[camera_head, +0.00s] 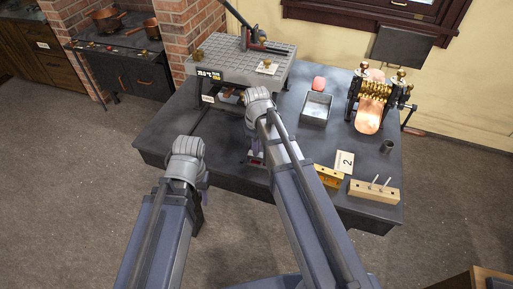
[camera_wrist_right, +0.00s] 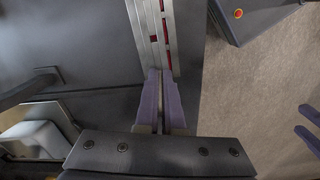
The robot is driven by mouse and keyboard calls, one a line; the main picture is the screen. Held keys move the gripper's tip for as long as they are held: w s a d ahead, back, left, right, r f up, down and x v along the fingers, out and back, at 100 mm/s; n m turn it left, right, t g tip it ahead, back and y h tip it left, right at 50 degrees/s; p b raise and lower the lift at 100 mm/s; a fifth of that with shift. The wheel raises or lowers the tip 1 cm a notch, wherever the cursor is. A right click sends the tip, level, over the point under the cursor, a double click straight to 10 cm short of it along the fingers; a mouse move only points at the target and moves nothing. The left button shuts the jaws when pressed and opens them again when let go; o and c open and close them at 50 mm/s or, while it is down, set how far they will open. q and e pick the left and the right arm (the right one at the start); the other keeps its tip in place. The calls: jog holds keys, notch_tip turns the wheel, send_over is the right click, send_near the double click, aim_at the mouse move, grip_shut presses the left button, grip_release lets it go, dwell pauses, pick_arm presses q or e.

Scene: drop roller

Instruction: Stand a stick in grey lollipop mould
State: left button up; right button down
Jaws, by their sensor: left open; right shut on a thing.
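The grey lollipop mould (camera_wrist_right: 153,36) is a pair of metal bars with red in the gaps. In the head view it (camera_head: 256,159) is partly hidden by my right arm near the table's front edge. My right gripper (camera_wrist_right: 163,72) has its purple fingers close together over the mould's near end. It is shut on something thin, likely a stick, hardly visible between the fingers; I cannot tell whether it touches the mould. Sticks (camera_head: 375,180) stand in a wooden block (camera_head: 373,193) at the front right. My left gripper (camera_wrist_right: 300,119) is open and empty, beyond the table's edge.
A yellow block (camera_head: 328,177) and a card marked 2 (camera_head: 345,162) lie beside the wooden block. A metal tray (camera_head: 316,108), a pink lump (camera_head: 319,84), a roller machine (camera_head: 372,95) and a dark cup (camera_head: 387,146) stand behind. The table's left front (camera_head: 165,130) is clear.

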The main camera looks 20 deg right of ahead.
jog(key=shift+f, duration=0.15)
jog(key=c, duration=1)
grip_release()
jog(key=shift+o, duration=0.3)
jog(key=o, duration=0.3)
jog(key=shift+r+p, duration=0.95)
jog(key=shift+r, duration=0.1)
jog(key=shift+r, duration=0.1)
jog(key=shift+r+p, duration=0.9)
jog(key=shift+p, duration=0.1)
